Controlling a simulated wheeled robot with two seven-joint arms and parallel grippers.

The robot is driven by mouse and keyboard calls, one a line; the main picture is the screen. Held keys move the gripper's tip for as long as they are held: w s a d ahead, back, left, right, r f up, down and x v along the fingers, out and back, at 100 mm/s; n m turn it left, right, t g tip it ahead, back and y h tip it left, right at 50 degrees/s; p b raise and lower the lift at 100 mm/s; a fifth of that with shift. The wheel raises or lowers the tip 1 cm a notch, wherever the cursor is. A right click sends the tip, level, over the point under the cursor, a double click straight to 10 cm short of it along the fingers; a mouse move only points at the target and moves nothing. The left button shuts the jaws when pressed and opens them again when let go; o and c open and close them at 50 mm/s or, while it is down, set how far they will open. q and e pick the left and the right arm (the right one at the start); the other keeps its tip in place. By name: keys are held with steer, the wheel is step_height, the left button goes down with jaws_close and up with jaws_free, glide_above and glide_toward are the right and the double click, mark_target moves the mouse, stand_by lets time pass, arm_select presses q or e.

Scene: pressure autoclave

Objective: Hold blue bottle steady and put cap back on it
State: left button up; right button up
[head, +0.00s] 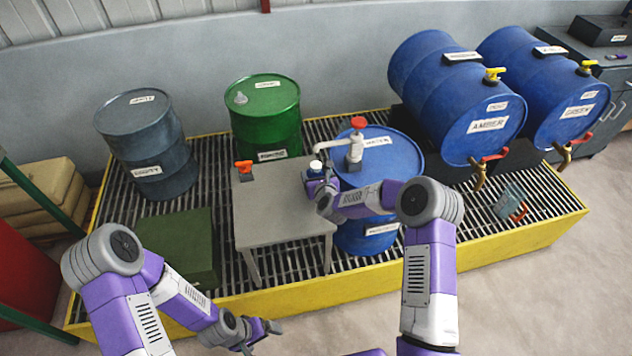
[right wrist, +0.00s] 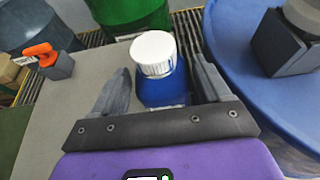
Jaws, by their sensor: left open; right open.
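The blue bottle (right wrist: 165,90) stands upright on the small grey table, near its right edge. A white cap (right wrist: 153,50) sits on its top and looks slightly tilted; I cannot tell whether it is seated. In the head view the cap (head: 315,165) shows above my right gripper (head: 318,184). In the right wrist view my right gripper (right wrist: 157,90) is open, with one finger on each side of the bottle; I cannot see clear contact. My left gripper (head: 266,332) is open and empty, low in front of the yellow-edged platform, away from the bottle.
The grey table (head: 280,220) also bears a dark block with an orange top (head: 244,167). A blue drum (head: 400,160) with a red-topped pump (head: 357,140) stands close on the right. A green drum (head: 264,115) stands behind. The table's front is clear.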

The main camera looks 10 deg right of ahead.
mark_target(318, 168)
steer(key=shift+x, duration=0.8)
steer(key=shift+c, duration=0.4)
steer(key=c, duration=0.9)
steer(key=shift+r, duration=0.15)
steer(key=shift+r, duration=0.3)
steer(key=r, duration=0.2)
steer(key=shift+s+r+p, duration=0.3)
steer(key=shift+r+p, duration=0.1)
steer(key=s, duration=1.7)
steer(key=shift+s+d+p, duration=0.2)
steer(key=shift+d+p, duration=0.1)
